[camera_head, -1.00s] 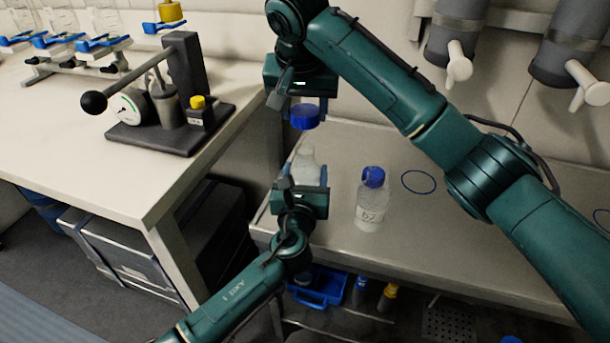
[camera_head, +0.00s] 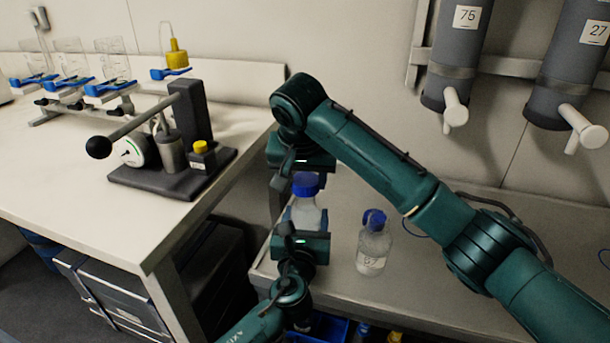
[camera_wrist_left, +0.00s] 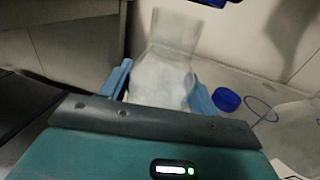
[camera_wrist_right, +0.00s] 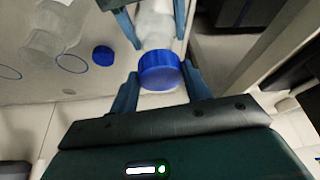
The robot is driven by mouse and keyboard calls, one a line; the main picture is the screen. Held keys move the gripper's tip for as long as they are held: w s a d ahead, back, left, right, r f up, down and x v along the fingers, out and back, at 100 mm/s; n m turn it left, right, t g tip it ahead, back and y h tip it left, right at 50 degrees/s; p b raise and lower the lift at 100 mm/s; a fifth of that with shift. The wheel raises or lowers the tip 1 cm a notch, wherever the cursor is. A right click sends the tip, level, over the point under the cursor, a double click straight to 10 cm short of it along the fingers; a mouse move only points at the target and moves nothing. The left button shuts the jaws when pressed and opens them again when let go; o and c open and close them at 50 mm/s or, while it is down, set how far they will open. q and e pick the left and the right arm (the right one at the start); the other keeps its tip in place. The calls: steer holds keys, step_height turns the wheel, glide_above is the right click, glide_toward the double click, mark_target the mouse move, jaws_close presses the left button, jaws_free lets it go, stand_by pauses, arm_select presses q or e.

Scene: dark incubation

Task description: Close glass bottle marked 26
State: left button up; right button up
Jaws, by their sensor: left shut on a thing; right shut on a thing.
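My left gripper (camera_head: 304,228) is shut on a clear glass bottle (camera_head: 306,213), which it holds roughly upright near the bench's left end. The bottle also shows between the fingers in the left wrist view (camera_wrist_left: 162,76). No number is readable on it. My right gripper (camera_head: 303,168), above, is shut on a blue cap (camera_head: 306,188). The cap is at the bottle's mouth and roughly in line with it, as the right wrist view also shows (camera_wrist_right: 160,72).
A lever press (camera_head: 175,160) stands on the left bench (camera_head: 60,190). Grey cylinders (camera_head: 455,60) with white taps hang on the wall.

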steer(key=shift+f, duration=0.75)
steer(key=shift+f, duration=0.55)
arm_select(q)
jaws_close()
arm_select(e)
steer(key=m, duration=0.2)
steer(key=m+h, duration=0.1)
steer(key=shift+a+m+g, duration=0.3)
steer(key=shift+a+m, duration=0.05)
steer(key=shift+m, duration=0.05)
steer(key=m+h, duration=0.1)
steer(key=m, duration=0.2)
steer(key=shift+w+a+g, duration=0.1)
steer(key=shift+g, duration=0.3)
steer(key=m+g+h, duration=0.1)
steer(key=m, duration=0.3)
steer(key=shift+w, duration=0.2)
steer(key=shift+m+g+h, duration=0.4)
steer(key=shift+m, duration=0.7)
steer(key=o, duration=0.9)
